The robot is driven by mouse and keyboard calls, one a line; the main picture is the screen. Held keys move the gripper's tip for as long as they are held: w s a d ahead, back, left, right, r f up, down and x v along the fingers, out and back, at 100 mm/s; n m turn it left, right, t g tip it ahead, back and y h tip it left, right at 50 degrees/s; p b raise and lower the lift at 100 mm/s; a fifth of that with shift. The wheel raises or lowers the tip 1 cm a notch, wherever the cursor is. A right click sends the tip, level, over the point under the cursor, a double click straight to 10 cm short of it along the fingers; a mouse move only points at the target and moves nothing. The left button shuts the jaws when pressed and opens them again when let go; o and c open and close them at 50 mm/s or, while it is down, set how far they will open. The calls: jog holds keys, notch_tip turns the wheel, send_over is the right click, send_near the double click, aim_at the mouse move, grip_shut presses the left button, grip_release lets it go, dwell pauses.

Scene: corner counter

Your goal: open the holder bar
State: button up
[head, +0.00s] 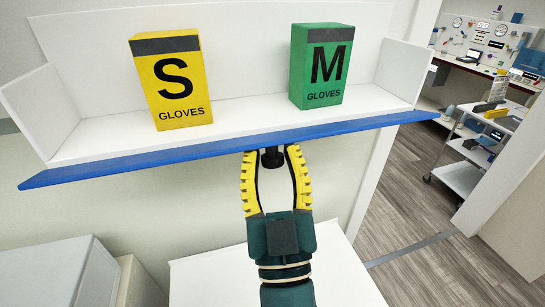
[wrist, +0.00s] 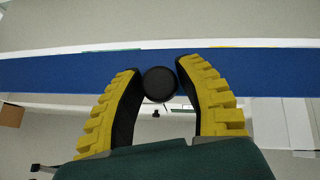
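The holder bar (head: 133,163) is a long blue strip along the front edge of a white shelf; it crosses the wrist view (wrist: 60,75) from side to side. A round black knob (head: 272,158) sticks out from the bar near its middle, and shows end-on in the wrist view (wrist: 160,84). My gripper (head: 272,152) has its two yellow, black-lined fingers on either side of the knob. In the wrist view the fingertips (wrist: 159,68) appear to touch its sides. The bar lies along the shelf edge.
On the shelf (head: 245,118) stand a yellow "S" gloves box (head: 171,82) and a green "M" gloves box (head: 321,66). A white surface (head: 210,275) lies below my arm. A cart (head: 465,176) and a workbench stand far right, beyond open floor.

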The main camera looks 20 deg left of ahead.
jog(key=o, duration=0.3)
jog(key=shift+o, duration=0.2)
jog(key=shift+f, duration=0.1)
jog(key=v, duration=1.2)
